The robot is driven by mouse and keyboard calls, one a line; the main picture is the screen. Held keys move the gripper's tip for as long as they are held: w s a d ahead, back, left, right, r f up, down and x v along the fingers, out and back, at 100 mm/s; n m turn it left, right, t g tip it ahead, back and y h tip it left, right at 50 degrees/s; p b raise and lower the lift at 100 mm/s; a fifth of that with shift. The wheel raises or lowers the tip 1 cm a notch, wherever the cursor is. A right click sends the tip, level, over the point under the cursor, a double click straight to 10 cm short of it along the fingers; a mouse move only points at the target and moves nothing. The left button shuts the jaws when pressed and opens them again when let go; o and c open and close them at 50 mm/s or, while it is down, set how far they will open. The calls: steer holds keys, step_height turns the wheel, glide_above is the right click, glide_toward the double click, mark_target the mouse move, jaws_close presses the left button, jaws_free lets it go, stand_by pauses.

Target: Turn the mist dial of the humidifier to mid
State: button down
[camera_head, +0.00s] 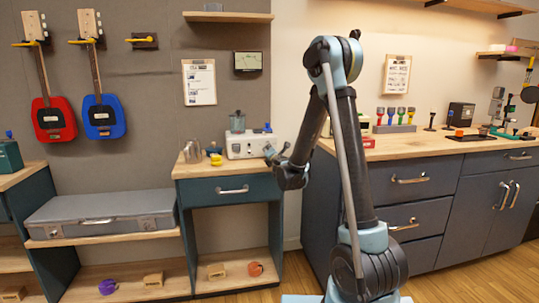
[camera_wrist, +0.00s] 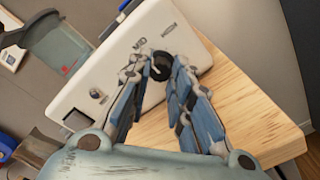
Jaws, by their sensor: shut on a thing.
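The humidifier is a white box (camera_head: 240,148) with a translucent grey tank (camera_head: 237,121) on top, standing on a wooden-topped cabinet. In the wrist view its white front (camera_wrist: 88,70) shows tilted. The mist dial (camera_wrist: 161,62) is a small round black knob with a light mark; labels are printed near it, one seeming to read MID. My gripper (camera_wrist: 160,70) is shut on the dial, with a fingertip on each side. In the head view my gripper (camera_head: 275,156) reaches the box's right front. The mark's exact direction is hard to read.
The wooden top (camera_wrist: 255,115) is bare beside the box in the wrist view. A grey case (camera_head: 100,212) lies on the lower shelf at left. A drawer counter (camera_head: 430,150) stands at right.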

steer(key=shift+d, duration=0.15)
steer(key=c, duration=1.4)
jaws_free()
steer(key=shift+c, duration=0.2)
steer(key=v, duration=1.2)
